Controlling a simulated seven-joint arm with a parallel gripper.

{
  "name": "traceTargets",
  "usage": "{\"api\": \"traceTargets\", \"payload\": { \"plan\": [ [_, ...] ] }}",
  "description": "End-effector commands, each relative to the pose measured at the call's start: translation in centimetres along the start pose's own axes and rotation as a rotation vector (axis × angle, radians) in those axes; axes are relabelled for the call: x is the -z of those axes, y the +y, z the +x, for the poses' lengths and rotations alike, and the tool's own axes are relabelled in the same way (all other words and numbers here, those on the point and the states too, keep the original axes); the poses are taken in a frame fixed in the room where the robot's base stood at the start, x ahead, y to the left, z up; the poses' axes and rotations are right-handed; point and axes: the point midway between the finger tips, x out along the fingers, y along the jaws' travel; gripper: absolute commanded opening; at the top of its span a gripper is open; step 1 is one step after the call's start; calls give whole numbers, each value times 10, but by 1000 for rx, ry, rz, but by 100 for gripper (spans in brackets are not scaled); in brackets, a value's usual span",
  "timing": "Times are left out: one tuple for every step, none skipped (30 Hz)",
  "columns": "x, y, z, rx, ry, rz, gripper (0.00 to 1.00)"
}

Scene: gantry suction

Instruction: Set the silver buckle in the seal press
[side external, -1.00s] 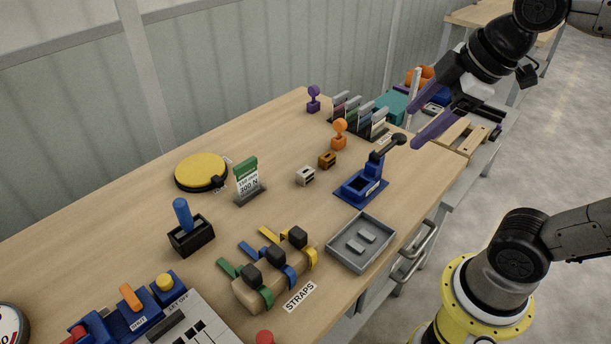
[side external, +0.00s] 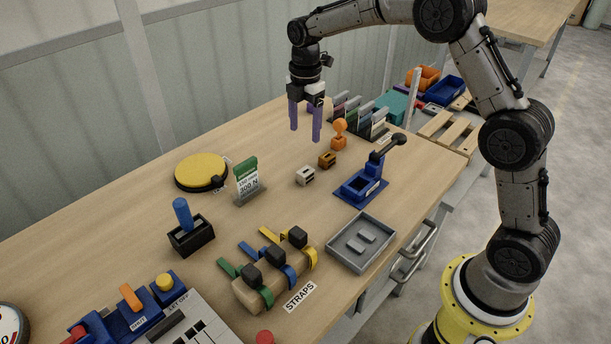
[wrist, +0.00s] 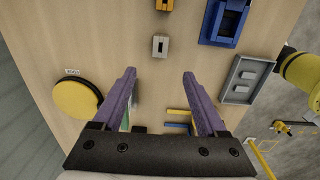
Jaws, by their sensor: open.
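The silver buckle (side external: 305,176), a small pale block with a dark slot, sits on the wooden table. It also shows in the wrist view (wrist: 160,46), just ahead of the fingertips and between their lines. The blue seal press (side external: 362,187) stands to its right with its dark lever arm raised; its frame shows in the wrist view (wrist: 224,22). My gripper (side external: 305,136) points down with two purple fingers, spread apart and empty, above the table behind the buckle. The fingers (wrist: 160,74) are apart in the wrist view too.
A brown-orange buckle (side external: 327,160) sits close behind the silver one. An orange stamp (side external: 339,136) stands behind that. A grey tray (side external: 361,243), strap holder (side external: 275,272), green-topped sign (side external: 247,178) and yellow disc (side external: 201,171) stand around.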

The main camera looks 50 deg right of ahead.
Motion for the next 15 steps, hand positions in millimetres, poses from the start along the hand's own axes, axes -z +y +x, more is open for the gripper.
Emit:
{"api": "traceTargets", "payload": {
  "plan": [
    [-1,-1,7,13,1,2,75],
    [-1,-1,10,16,1,3,75],
    [-1,-1,15,20,1,3,75],
    [-1,-2,19,21,2,4,75],
    [-2,-2,23,21,2,4,75],
    [-1,-2,30,22,2,4,75],
    [-1,-3,36,22,2,4,75],
    [-1,-3,42,23,2,4,75],
    [-1,-3,50,22,2,4,75],
    [-1,-3,56,22,2,4,75],
    [-1,-3,61,21,2,5,75],
    [-1,-3,68,21,2,5,75],
    [-1,-3,73,20,2,5,75],
    [-1,-3,77,21,2,5,75],
    [-1,-3,82,20,1,5,75]
  ]
}}
